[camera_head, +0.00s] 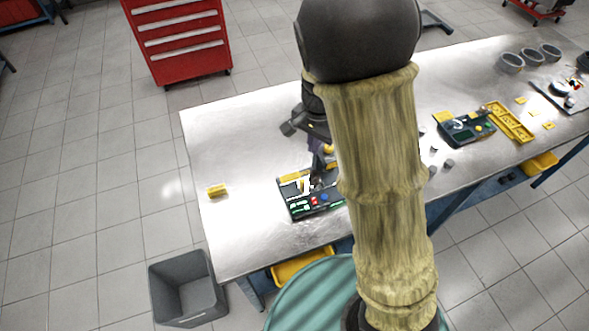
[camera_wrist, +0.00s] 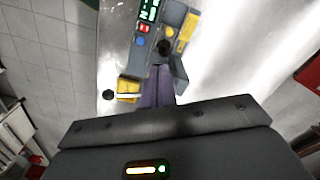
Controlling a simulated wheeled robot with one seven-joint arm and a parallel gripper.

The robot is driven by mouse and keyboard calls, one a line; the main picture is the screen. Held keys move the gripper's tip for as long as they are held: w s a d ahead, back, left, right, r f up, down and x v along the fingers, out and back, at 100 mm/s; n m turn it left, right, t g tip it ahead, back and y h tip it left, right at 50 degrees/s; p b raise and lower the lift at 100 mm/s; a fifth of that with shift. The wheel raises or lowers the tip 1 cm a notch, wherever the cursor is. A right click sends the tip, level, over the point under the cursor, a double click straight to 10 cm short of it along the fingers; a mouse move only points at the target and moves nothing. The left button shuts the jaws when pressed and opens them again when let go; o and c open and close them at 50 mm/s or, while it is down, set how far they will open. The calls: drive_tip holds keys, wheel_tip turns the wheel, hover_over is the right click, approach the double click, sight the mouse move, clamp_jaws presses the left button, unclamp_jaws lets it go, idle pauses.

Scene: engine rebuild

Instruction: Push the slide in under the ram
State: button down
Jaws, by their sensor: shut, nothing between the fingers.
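A dark press unit (camera_head: 297,208) lies on the metal table, with a green display, red and blue buttons and a yellow strip; its right part is hidden behind my arm in the head view. It also shows in the wrist view (camera_wrist: 141,60), with a dark round part (camera_wrist: 165,46) that may be the ram. A yellow piece (camera_wrist: 129,86) with a pale band, possibly the slide, sits at the unit's side, a black knob (camera_wrist: 108,94) beside it. My gripper (camera_wrist: 156,88) is shut and empty, its fingers over the unit, close to the yellow piece. Contact cannot be told.
A yellow block (camera_head: 216,190) lies on the table left of the unit. A second dark tray (camera_head: 465,140), a yellow rack (camera_head: 510,122) and grey cups (camera_head: 531,57) stand to the right. A grey bin (camera_head: 187,287) stands on the floor. The table's left end is mostly clear.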

drive_tip(key=s+d+r+n+t+b, duration=0.1)
drive_tip(key=s+d+r+n+t, duration=0.1)
drive_tip(key=s+d+n, duration=0.5)
drive_tip(key=shift+s+d+r+n, duration=0.35)
drive_tip(key=shift+s+d, duration=1.15)
drive_tip(key=shift+s, duration=0.9)
